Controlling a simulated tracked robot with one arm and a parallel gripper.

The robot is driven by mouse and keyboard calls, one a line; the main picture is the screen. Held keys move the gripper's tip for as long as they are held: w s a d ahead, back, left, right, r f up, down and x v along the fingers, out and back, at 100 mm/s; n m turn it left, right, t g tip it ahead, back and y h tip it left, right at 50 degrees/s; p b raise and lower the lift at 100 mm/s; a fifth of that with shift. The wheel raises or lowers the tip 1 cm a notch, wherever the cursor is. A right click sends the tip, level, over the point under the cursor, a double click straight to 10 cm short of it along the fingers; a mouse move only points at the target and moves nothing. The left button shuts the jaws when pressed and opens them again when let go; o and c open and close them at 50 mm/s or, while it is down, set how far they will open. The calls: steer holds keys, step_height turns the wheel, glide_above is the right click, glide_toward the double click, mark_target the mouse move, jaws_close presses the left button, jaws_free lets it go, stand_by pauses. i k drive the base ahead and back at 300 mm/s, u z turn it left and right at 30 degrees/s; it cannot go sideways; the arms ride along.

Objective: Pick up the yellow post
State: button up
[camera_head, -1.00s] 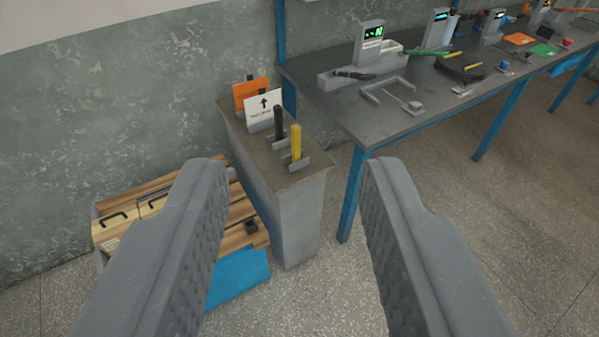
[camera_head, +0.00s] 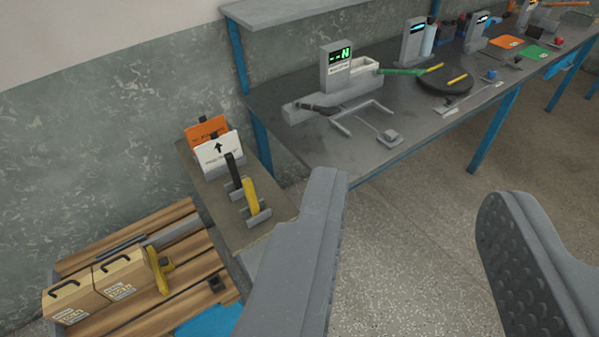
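The yellow post (camera_head: 250,196) stands upright in a small grey holder on top of a narrow grey stand (camera_head: 215,205). A black post (camera_head: 233,170) stands in a similar holder just behind it. My gripper (camera_head: 412,200) is wide open and empty, with nothing between its fingers. Its left finger is in front of the stand's right end and hides part of it. The yellow post is outside the fingers, to the left of the left finger in the picture and apart from it.
White (camera_head: 218,152) and orange (camera_head: 204,130) cards stand behind the posts. A wooden pallet (camera_head: 185,283) with boxes (camera_head: 118,284) is at lower left. A long grey workbench (camera_head: 300,140) with blue legs carries several devices at the right. Open floor (camera_head: 420,235) lies before it.

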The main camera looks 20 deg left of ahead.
mark_target(248, 186)
steer(key=i, duration=1.2)
steer(key=u, duration=0.4)
